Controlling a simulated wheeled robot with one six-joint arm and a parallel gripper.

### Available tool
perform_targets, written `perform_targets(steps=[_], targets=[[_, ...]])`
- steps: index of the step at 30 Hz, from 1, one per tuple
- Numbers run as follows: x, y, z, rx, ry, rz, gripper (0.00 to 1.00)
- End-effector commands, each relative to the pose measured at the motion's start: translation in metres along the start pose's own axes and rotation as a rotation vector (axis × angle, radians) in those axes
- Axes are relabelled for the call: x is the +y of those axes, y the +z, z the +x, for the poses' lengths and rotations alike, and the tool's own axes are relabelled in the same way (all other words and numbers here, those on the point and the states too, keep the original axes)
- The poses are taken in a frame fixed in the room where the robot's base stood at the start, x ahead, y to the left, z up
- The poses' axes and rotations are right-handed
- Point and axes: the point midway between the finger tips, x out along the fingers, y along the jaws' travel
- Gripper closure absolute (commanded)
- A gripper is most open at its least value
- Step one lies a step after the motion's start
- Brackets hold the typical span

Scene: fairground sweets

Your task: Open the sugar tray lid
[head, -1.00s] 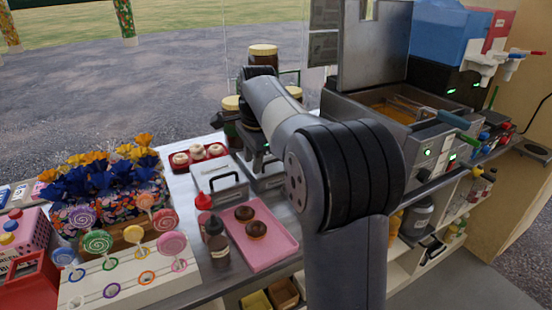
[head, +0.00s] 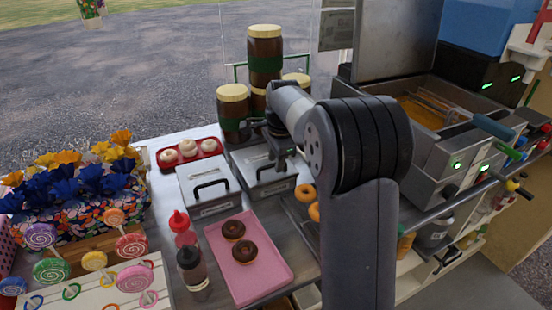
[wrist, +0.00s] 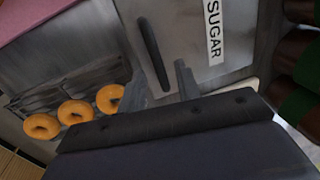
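The sugar tray is a grey metal box with a flat lid. Its white SUGAR label (wrist: 213,32) and black bar handle (wrist: 152,52) show in the wrist view. In the head view I take it to be the right-hand grey tray (head: 264,183), partly hidden behind my arm. The lid lies flat and closed. My gripper (wrist: 160,90) is open, its two fingers apart near the near end of the handle; I cannot tell whether they touch it. In the head view my gripper (head: 282,150) is over this tray.
A second lidded tray (head: 206,184) stands to the left. Tall jars (head: 264,60) stand close behind. Ring doughnuts (wrist: 75,111) lie beside the sugar tray. A pink tray (head: 215,237) with chocolate doughnuts and squeeze bottles (head: 192,265) are in front. A fryer (head: 425,110) stands right.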

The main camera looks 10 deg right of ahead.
Motion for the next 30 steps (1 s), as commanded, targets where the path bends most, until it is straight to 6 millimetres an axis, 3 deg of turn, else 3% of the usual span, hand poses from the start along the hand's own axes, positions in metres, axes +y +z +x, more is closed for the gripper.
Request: perform_targets(steps=[12, 30], targets=[[0.0000, -0.0001, -0.0004, 0.000, 0.000, 0.000, 1.00], [-0.0039, -0.0004, -0.0053, 0.000, 0.000, 0.000, 1.00]])
